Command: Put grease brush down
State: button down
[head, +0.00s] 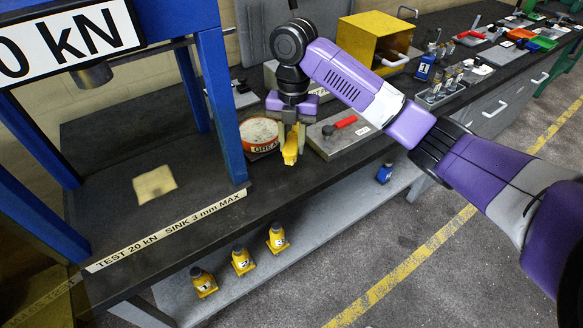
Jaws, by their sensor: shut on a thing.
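My gripper (291,138) points down over the dark bench, right of the grease tin. It is shut on a yellow thing, which I take to be the grease brush (290,149). The brush hangs below the fingers, near the bench's front edge. I cannot tell whether its lower end touches the bench. The grease tin (262,147) is a round red-orange tin with a pale fill and a white label reading "GREA", the rest hidden. The fingers partly hide the brush's upper part.
Right of the brush, a grey plate (349,143) carries a red-handled tool (340,125). A blue press frame (219,100) stands left of the tin. A yellow box (374,45) stands behind. Small yellow jacks (242,261) stand on the lower shelf (305,240).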

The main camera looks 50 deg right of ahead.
aim_at(292, 178)
notch_tip(292, 178, down, 9)
jog(key=shift+f+p, duration=0.1)
jog(key=shift+p, duration=0.4)
jog(key=shift+f, duration=0.15)
jog(key=c, duration=1.1)
grip_release()
jog(key=r, duration=1.2)
jog(key=shift+w+d+r+b, duration=0.15)
jog(key=shift+d+r+b, duration=0.05)
jog(key=shift+d+b, duration=0.15)
